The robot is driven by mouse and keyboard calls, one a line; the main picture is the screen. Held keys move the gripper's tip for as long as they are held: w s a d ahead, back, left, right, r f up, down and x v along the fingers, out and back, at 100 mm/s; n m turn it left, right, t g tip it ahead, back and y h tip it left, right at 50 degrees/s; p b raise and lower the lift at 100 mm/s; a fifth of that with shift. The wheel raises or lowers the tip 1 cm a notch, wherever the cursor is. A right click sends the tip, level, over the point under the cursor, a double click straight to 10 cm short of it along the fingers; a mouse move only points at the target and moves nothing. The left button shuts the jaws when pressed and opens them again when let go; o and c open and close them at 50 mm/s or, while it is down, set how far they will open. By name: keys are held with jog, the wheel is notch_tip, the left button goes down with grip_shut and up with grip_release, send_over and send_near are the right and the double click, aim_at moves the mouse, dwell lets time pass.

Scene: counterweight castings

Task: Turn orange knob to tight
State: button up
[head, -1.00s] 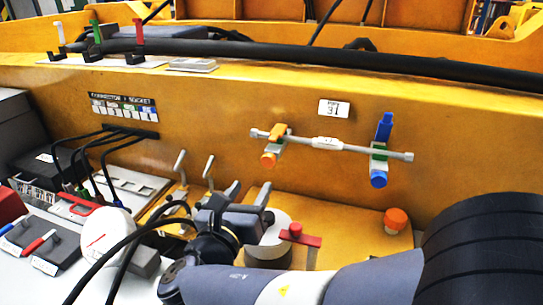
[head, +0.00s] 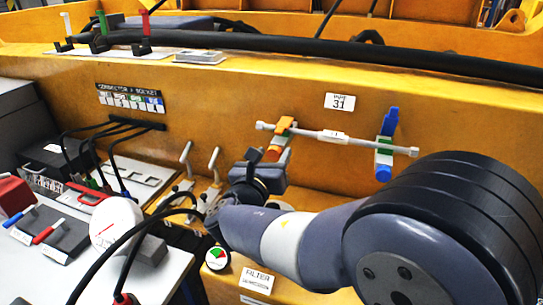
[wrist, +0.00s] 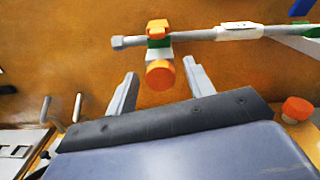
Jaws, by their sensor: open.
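The orange round knob (wrist: 160,74) sits at the lower end of a white and green fitting on a horizontal grey rod, in front of the yellow wall. An orange handle (wrist: 158,27) tops the same fitting; this handle also shows in the head view (head: 285,124). My gripper (wrist: 160,69) is open, one finger left and one right of the orange knob in the wrist view, with visible gaps on both sides. How deep the fingers reach beside the knob I cannot tell.
A second orange cap (wrist: 297,109) stands low at right in the wrist view. A blue-handled fitting (head: 386,148) is on the rod's right end. Grey levers (head: 214,160) stand left of my gripper. Black cables (head: 88,150) and a white dial (head: 116,225) are at left.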

jog(key=shift+c, duration=0.2)
jog(key=c, duration=0.9)
